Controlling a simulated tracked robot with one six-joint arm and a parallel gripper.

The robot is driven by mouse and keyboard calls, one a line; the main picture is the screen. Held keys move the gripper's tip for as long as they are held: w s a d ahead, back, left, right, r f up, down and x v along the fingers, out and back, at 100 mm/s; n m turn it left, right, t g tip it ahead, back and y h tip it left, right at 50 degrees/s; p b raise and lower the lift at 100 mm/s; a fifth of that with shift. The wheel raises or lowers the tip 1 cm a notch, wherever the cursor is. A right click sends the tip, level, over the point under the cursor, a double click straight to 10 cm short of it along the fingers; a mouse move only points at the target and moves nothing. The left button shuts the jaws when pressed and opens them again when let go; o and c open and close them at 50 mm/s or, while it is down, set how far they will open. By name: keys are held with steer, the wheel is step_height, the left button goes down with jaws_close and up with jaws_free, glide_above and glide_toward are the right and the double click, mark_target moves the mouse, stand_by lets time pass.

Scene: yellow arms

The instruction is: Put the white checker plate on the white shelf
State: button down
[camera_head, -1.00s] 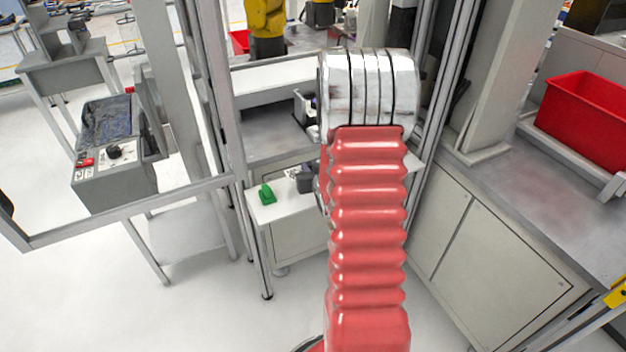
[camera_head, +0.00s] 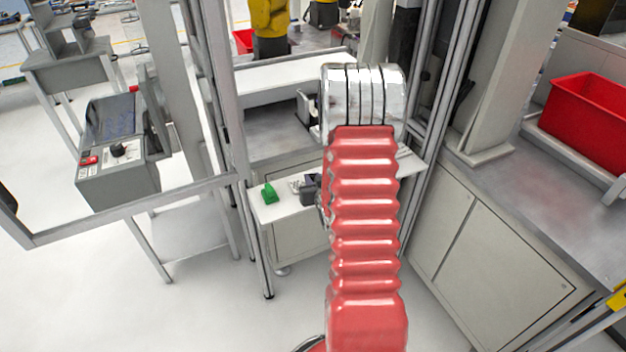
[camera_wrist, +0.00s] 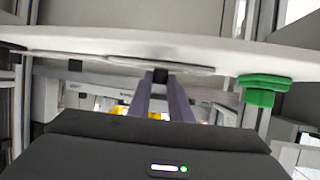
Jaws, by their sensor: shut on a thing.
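The white checker plate (camera_head: 295,185) is a thin, small plate with a dark pattern, largely hidden behind my arm in the head view. My gripper (camera_head: 311,189) shows as a dark shape at its right side. In the wrist view, my gripper (camera_wrist: 161,80) is shut on the plate (camera_wrist: 120,60), which appears as a thin pale slab lying along the white shelf surface (camera_wrist: 240,55). That view appears upside down. In the head view, the plate is at the low white shelf (camera_head: 277,212); I cannot tell whether it touches it.
A higher white surface (camera_head: 285,80) lies behind. Metal posts (camera_head: 440,110) stand to the right. A red bin (camera_head: 590,118) is farther right.

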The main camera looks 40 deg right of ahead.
steer(key=c, duration=1.6)
jaws_free()
steer(key=shift+s+a+r, duration=0.1)
steer(key=shift+s+r, duration=0.05)
steer(key=shift+s, duration=0.05)
steer(key=v, duration=1.1)
steer(key=shift+s+a, duration=0.1)
steer(key=shift+s, duration=0.2)
